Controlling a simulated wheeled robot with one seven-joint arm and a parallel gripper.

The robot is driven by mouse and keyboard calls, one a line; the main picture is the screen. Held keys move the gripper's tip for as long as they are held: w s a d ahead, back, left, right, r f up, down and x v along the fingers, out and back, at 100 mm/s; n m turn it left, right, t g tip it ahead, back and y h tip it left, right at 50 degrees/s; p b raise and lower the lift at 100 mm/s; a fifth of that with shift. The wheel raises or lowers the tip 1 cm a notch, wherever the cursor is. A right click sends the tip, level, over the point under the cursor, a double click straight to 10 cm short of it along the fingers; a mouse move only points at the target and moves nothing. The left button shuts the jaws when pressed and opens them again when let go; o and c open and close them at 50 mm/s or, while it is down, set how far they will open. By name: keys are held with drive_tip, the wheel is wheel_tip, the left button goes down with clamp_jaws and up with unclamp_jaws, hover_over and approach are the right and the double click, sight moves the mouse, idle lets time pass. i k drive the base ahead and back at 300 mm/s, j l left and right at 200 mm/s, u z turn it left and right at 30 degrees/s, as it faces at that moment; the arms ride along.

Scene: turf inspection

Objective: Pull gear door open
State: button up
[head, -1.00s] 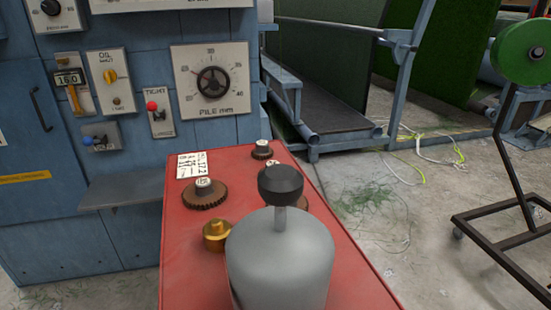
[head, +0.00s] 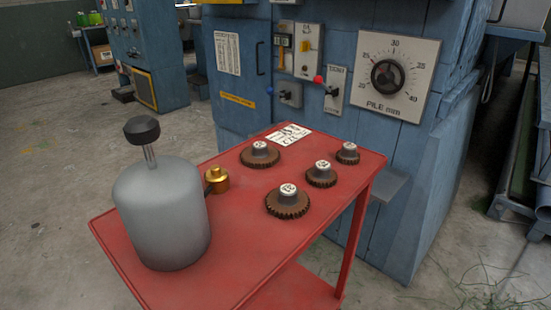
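The blue gear door (head: 240,92) is on the front of the blue machine, in the upper middle of the head view. It looks shut, flush with the panel. A dark vertical handle (head: 261,58) sits near its right edge. A white notice and a yellow strip are on the door. The red cart stands in front of the machine and hides the area below the door. My gripper is not in view.
The red cart (head: 130,228) carries a grey canister (head: 162,215) with a black knob, a brass piece (head: 217,180), a paper card (head: 288,136) and several gears. A grey shelf (head: 388,183) juts from the machine. Concrete floor (head: 60,170) is open on the left.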

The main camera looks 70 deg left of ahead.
sight(239, 54)
drive_tip(key=i+u, duration=0.15)
drive_tip(key=u, duration=0.3)
drive_tip(key=i+u, duration=0.15)
drive_tip(key=u, duration=0.25)
drive_tip(key=i+u, duration=0.2)
drive_tip(key=u, duration=0.25)
drive_tip(key=i+u, duration=0.1)
drive_tip(key=u, duration=0.3)
drive_tip(key=i+l+u, duration=0.15)
drive_tip(key=u, duration=0.3)
drive_tip(key=l+u, duration=0.25)
drive_tip(key=u, duration=0.15)
drive_tip(key=i+l+u, duration=0.15)
drive_tip(key=u, duration=0.3)
drive_tip(key=i+l+u, duration=0.3)
drive_tip(key=u, duration=0.15)
drive_tip(key=i+l+u, duration=0.2)
drive_tip(key=u, duration=0.25)
drive_tip(key=l, duration=0.1)
